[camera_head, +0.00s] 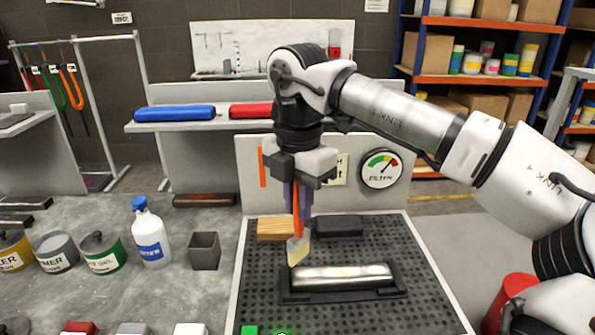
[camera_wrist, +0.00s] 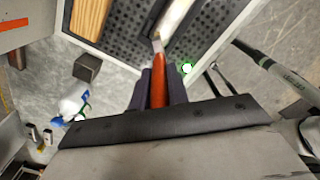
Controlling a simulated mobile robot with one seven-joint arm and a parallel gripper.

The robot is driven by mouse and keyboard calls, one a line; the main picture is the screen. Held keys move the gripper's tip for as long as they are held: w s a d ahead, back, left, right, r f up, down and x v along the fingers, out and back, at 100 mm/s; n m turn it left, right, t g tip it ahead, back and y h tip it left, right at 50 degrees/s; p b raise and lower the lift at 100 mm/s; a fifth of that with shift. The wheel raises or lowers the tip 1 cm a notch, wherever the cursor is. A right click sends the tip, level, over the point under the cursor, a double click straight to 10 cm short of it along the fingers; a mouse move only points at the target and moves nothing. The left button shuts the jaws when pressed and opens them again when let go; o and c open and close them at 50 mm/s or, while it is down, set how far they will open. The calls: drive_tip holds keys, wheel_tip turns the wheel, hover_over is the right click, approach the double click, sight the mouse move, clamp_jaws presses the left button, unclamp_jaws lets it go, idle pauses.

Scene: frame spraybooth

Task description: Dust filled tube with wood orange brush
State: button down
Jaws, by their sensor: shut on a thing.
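My gripper (camera_head: 297,200) is shut on the orange handle of the brush (camera_head: 298,226). The brush hangs bristles down, its pale bristle head (camera_head: 298,250) just above and behind the left part of a tube. The silvery tube (camera_head: 343,277) lies lengthwise in a black cradle (camera_head: 287,296) on the perforated booth floor. A gap or contact between bristles and tube cannot be told. In the wrist view the orange handle (camera_wrist: 158,82) is between the fingers (camera_wrist: 158,88), with its tip beside the tube (camera_wrist: 176,22).
A wooden block (camera_head: 276,229) and a dark block (camera_head: 338,226) lie at the back of the perforated floor (camera_head: 425,300). A gauge (camera_head: 381,169) is on the back panel. A white bottle (camera_head: 150,238), a grey square cup (camera_head: 204,251) and several labelled pots stand to the left.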

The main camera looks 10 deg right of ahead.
drive_tip(key=shift+r+p, duration=1.2)
drive_tip(key=shift+r, duration=0.8)
